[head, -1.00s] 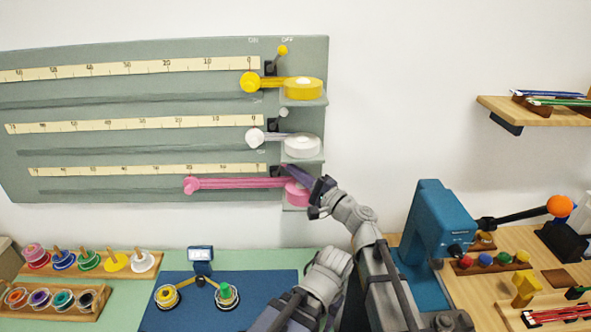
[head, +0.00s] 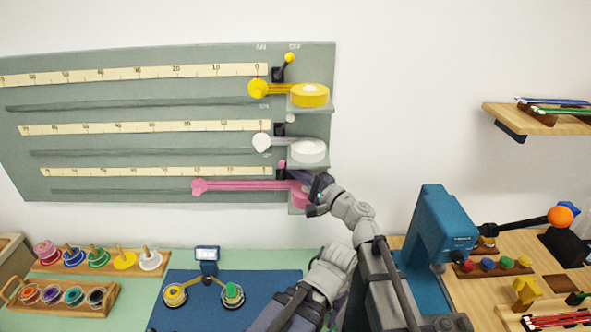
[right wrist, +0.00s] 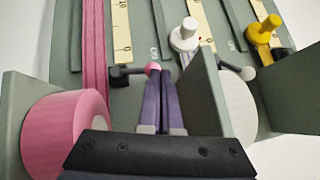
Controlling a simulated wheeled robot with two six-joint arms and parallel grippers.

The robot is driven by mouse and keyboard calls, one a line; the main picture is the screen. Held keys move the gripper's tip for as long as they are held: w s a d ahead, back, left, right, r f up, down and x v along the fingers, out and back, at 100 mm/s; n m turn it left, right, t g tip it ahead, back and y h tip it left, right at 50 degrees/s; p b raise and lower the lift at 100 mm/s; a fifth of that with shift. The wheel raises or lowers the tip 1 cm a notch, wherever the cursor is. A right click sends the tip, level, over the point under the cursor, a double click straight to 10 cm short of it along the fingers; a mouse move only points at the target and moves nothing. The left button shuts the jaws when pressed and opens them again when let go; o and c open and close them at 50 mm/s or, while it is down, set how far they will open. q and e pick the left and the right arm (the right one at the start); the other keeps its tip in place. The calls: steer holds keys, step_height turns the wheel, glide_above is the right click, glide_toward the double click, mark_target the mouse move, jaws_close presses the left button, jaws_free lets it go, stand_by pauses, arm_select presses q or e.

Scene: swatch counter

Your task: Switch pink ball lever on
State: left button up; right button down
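The pink ball lever (head: 282,164) is on the bottom row of the grey-green wall panel, at its right end. In the right wrist view its pink ball (right wrist: 153,68) sits on a dark arm, at the tip of the left finger. The lever stands nearly upright with a slight lean left, toward the ON side, while the white and yellow levers lean toward OFF. My right gripper (right wrist: 164,78) has its two purple fingers together, with nothing visible between them, touching or almost touching the ball. My left gripper is not in view.
The pink reel (right wrist: 65,130) and a green shelf plate (right wrist: 203,100) flank the right gripper closely. The white ball lever (head: 290,118) and yellow ball lever (head: 289,58) are above. A blue machine (head: 441,230) stands at right. Bare wall lies right of the panel.

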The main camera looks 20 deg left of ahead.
stand_by(0.6)
steer(key=b+v, duration=0.1)
steer(key=v, duration=0.6)
steer(key=shift+s+d, duration=0.25)
steer(key=shift+d, duration=0.1)
